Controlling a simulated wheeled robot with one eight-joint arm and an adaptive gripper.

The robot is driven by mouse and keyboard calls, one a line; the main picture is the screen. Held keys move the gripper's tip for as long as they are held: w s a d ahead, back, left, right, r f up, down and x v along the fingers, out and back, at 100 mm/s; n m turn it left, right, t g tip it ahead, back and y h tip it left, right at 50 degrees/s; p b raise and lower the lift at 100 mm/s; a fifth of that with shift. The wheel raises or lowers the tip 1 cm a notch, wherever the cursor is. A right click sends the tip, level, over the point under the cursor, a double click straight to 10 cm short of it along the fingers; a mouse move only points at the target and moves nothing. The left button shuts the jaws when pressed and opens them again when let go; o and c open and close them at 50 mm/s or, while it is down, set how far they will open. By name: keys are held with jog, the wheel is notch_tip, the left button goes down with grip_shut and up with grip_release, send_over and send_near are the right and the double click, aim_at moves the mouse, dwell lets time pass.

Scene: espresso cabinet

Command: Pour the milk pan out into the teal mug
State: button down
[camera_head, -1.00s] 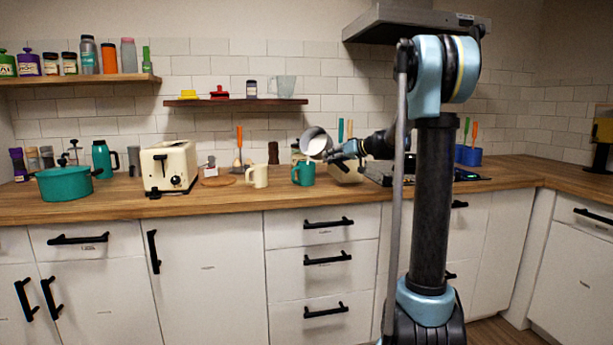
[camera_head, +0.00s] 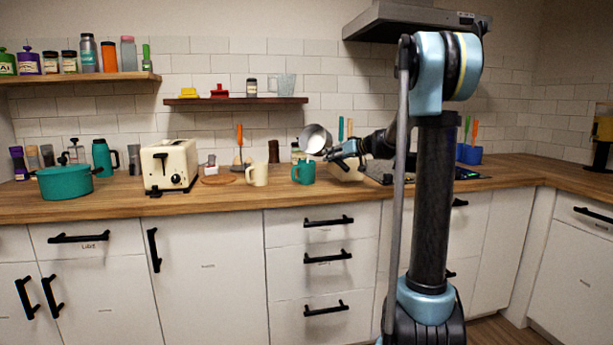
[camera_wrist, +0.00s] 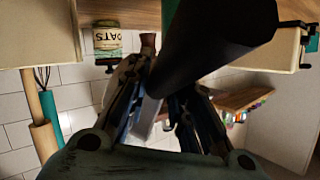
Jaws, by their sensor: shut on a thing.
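The milk pan (camera_head: 315,137) is a small grey metal pan, tipped on its side with its mouth facing left and down. It is above the teal mug (camera_head: 303,173), which stands upright on the counter, and apart from it. A little white shows at the pan's lower lip; the rest of its visible inside looks bare grey. My gripper (camera_head: 341,153) is to the right of the pan, shut on its handle. The inside of the mug is hidden.
A cream mug (camera_head: 258,175) stands left of the teal mug. Further left are a cream toaster (camera_head: 169,165) and a teal pot (camera_head: 65,183). A shelf (camera_head: 235,101) hangs above; the counter's front strip is clear.

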dwell(0.4)
jog(key=shift+s+a+n+t+p, duration=0.25)
jog(key=shift+s+n+t+p, duration=0.25)
jog(key=shift+n+t+p, duration=0.15)
dwell(0.8)
jog(key=shift+r+n+t+p, duration=0.1)
jog(key=shift+n+t+p, duration=0.25)
jog(key=shift+n+p, duration=0.35)
dwell(0.9)
